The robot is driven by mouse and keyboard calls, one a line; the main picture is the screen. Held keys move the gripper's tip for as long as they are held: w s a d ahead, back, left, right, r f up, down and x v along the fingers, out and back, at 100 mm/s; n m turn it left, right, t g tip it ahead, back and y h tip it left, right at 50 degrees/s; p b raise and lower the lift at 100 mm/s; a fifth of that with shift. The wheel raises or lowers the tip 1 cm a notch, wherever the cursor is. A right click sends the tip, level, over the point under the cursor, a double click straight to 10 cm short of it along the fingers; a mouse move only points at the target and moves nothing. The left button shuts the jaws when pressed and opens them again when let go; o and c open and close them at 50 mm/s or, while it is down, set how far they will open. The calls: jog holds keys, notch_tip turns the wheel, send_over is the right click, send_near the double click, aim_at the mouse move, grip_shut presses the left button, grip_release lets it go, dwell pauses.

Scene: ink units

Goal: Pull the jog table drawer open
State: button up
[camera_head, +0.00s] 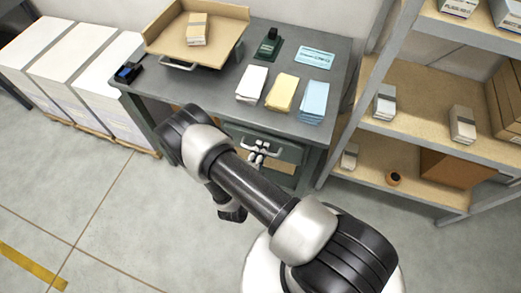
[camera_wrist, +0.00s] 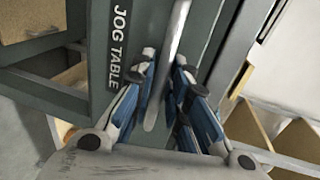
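The jog table drawer is a dark green front under the grey worktable. It shows in the head view (camera_head: 287,151) and, with a JOG TABLE label, in the wrist view (camera_wrist: 120,75). Its pale bar handle (camera_head: 262,144) also runs steeply through the wrist view (camera_wrist: 168,75). My gripper (camera_head: 257,158) is at the handle, and its blue-padded fingers in the wrist view (camera_wrist: 166,62) stand on either side of the bar. A gap shows between the left finger and the bar, so the fingers look open around it. The drawer front looks close to the table's face.
On the worktable (camera_head: 225,85) are a tilted wooden tray (camera_head: 225,45), paper stacks (camera_head: 282,92) and a dark green stamp (camera_head: 268,45). Shelves (camera_head: 405,175) stand close at right. White stacks (camera_head: 75,75) are at left. Front floor (camera_head: 110,220) is clear.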

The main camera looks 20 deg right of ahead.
grip_shut()
jog(key=shift+s, duration=0.1)
dwell(0.3)
